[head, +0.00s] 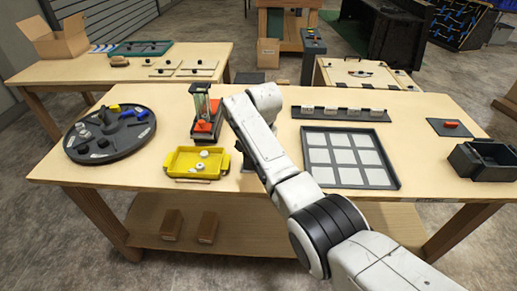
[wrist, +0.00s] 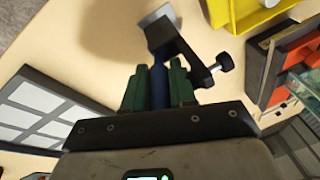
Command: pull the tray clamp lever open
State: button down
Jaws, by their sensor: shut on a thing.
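My gripper (wrist: 157,76) is in the wrist view, its two green fingers shut on a dark blue upright lever (wrist: 158,86). The lever meets a black clamp arm (wrist: 188,46) with a round black knob at its right end. A light grey plate (wrist: 157,14) lies just beyond it on the table. In the head view my white arm hides the fingers and most of the clamp. The yellow tray (head: 171,163) with a few pale round pieces sits left of my arm; its edge shows in the wrist view (wrist: 272,14).
A red-based stand (head: 206,133) stands behind the tray. A dark round board (head: 75,147) with several parts lies at the far left. A grey-panelled board (head: 394,181) lies right of my arm, with a black bin (head: 466,168) beyond it.

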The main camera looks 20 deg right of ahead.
jog(key=shift+a+h, duration=0.15)
jog(key=shift+h, duration=0.15)
jog(key=c, duration=1)
grip_release()
jog(key=shift+w, duration=0.1)
jog(key=shift+r, duration=0.1)
